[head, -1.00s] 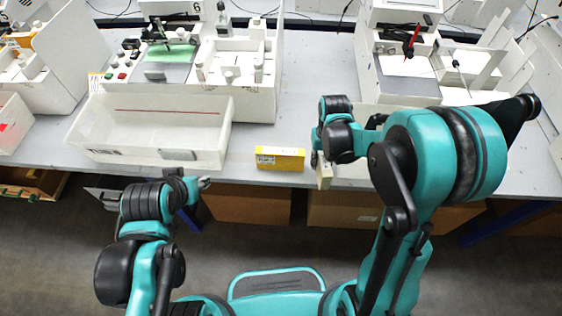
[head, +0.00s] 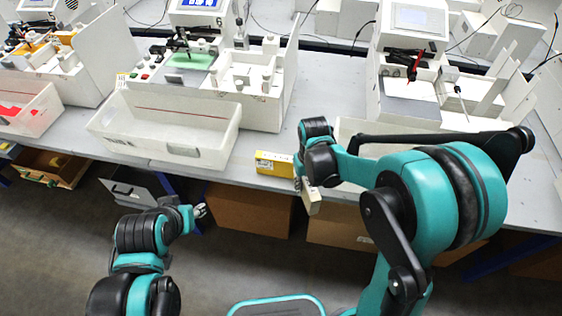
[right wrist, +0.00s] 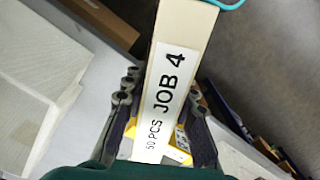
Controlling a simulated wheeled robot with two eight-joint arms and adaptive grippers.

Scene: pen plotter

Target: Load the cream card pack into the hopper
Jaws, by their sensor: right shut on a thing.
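My right gripper (right wrist: 160,120) is shut on the cream card pack (right wrist: 182,35). The pack has a white label reading "50 PCS JOB 4". In the head view, the cream pack (head: 313,202) hangs from my right gripper (head: 307,182) at the bench's front edge, just right of a yellow pack. My left gripper (head: 201,211) is low in front of the bench, away from the packs; its fingers are too small to judge. White plotter stations stand behind, one with a green bed (head: 192,61). I cannot tell for sure which part is the hopper.
The yellow pack (head: 273,163) lies at the bench's front edge. A white open bin (head: 165,128) with a red line inside stands left of it. Another station (head: 400,70) stands at the back right. Bare bench (head: 300,100) shows between the stations.

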